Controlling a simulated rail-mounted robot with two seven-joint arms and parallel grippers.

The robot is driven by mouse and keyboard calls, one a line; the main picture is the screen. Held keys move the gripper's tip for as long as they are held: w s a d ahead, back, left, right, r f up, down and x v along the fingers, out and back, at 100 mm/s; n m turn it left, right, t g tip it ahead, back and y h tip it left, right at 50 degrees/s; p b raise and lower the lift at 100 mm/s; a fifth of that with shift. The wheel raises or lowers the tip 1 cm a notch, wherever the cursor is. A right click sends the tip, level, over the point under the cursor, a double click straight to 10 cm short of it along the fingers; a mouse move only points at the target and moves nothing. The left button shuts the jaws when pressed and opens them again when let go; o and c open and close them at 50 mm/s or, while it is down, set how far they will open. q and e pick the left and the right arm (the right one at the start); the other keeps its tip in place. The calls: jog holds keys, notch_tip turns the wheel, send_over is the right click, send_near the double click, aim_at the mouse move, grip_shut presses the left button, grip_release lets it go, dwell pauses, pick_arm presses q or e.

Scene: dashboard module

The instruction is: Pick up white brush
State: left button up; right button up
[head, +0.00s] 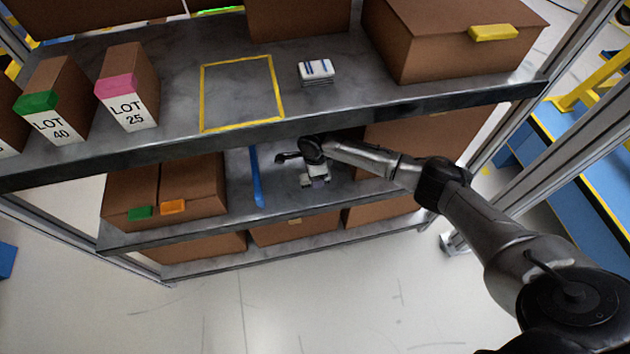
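No item is clearly recognisable as a white brush. My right arm comes in from the right and reaches under the top shelf's front edge. The end of my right arm, with its gripper (314,174), is over the middle shelf. Small pale and dark parts show there; I cannot tell whether a held thing is among them or whether the fingers are open. My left gripper is out of view.
The top shelf (230,136) has LOT boxes (127,85) at left, a large brown box (450,35) at right and a yellow outline (241,93) around bare surface. The middle shelf holds brown boxes (190,190) left of a blue strip (256,178). Rack posts flank the shelves.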

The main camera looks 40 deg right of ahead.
notch_tip(320, 180, down, 2)
jog(key=shift+f+b, duration=0.25)
jog(key=shift+b, duration=0.15)
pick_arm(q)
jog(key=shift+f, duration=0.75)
pick_arm(e)
jog(key=c, duration=1)
jog(key=shift+r, duration=0.3)
jog(key=shift+c, duration=0.2)
notch_tip(320, 180, up, 8)
jog(key=p, duration=0.4)
jog(key=shift+p, duration=0.4)
jog(key=shift+r+p, duration=0.3)
jog(key=shift+r, duration=0.45)
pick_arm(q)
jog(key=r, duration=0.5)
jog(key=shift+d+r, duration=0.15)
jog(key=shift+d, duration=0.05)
